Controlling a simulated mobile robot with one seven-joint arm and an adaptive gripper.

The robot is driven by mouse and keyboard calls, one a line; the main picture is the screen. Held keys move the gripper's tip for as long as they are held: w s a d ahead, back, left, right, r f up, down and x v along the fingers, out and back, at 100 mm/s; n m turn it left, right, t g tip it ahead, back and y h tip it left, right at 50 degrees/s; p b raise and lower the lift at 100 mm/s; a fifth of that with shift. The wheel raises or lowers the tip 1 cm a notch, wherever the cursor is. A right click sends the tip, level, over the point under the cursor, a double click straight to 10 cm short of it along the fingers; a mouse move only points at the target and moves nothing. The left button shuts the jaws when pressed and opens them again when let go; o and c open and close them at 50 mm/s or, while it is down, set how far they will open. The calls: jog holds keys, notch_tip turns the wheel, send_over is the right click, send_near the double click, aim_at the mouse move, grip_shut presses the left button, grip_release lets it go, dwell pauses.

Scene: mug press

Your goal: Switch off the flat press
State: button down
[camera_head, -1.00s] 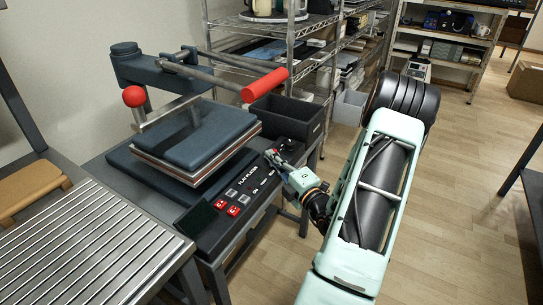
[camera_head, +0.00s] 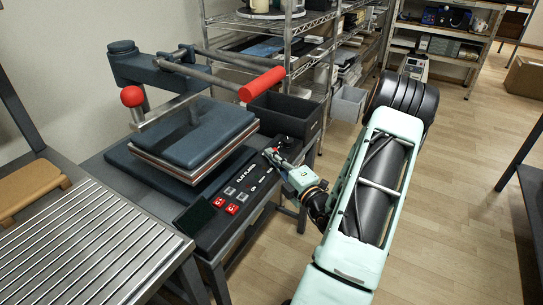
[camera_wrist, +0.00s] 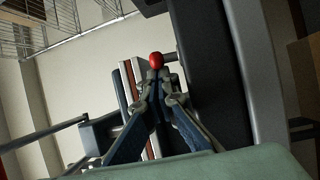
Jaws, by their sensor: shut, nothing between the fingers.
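The flat press (camera_head: 190,140) stands on a bench at left centre in the head view, with dark blue plates and a long lever ending in a red grip (camera_head: 262,85). Its black control panel (camera_head: 210,232) runs along the front, with red and grey buttons (camera_head: 231,208). My gripper (camera_head: 269,153) is low over the panel's far right end, its fingers together. A small red spot shows by the fingers. In the wrist view a red rounded tip (camera_wrist: 156,60) appears just beyond my closed fingertips (camera_wrist: 157,76). I cannot tell whether they touch it. The fingers hide part of the panel.
A dark open bin (camera_head: 285,115) stands just behind the panel's right end. A red ball knob (camera_head: 132,96) sticks out at the press's left. A slatted metal table (camera_head: 85,240) is at the lower left. Wire shelving (camera_head: 290,60) stands behind.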

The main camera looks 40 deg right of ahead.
jog(key=s+f, duration=0.1)
jog(key=s, duration=1.1)
jog(key=shift+a, duration=0.35)
